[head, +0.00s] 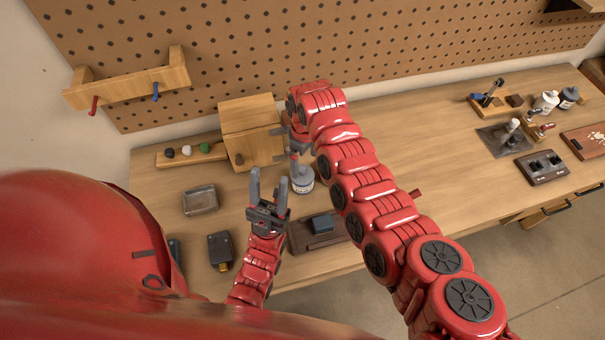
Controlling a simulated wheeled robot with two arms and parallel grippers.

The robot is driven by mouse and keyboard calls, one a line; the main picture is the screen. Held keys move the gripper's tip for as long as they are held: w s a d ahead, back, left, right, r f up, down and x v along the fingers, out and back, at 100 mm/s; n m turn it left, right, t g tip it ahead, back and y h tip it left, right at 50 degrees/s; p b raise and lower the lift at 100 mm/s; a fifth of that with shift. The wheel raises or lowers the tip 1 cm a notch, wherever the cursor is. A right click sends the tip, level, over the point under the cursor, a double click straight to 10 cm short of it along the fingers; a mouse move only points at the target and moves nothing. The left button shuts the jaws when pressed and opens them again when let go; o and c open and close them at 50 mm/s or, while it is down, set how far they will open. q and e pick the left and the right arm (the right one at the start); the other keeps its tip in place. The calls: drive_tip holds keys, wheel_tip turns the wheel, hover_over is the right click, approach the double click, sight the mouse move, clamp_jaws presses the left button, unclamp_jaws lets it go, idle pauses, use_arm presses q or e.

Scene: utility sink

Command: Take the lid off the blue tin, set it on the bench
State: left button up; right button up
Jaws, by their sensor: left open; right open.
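A small round container with a pale bluish band (302,184) stands on the bench, partly hidden by my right arm; it may be the blue tin, and I cannot make out its lid. My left gripper (268,188) is open and empty, its two fingers pointing up the picture, just left of this container. My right gripper (277,145) is open beside the wooden box, above and left of the container. Its fingers are small in view and partly hidden by its own arm. A dark blue block-like item (322,223) sits on a dark tray (304,242) at the front.
A wooden box (250,128) stands at the back. A metal dish (200,200), a dark device (220,250) and a wooden strip with knobs (176,154) are at left. Bottles (546,102) and tools stand far right.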

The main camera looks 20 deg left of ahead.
sight(302, 169)
drive_tip(key=f+b, duration=0.2)
drive_tip(key=f, duration=0.1)
drive_tip(key=f+b, duration=0.1)
drive_tip(key=f, duration=0.1)
drive_tip(key=shift+a+f, duration=0.15)
drive_tip(key=shift+a, duration=0.15)
drive_tip(key=shift+c, duration=1)
drive_tip(key=c, duration=0.8)
drive_tip(key=shift+r, duration=0.3)
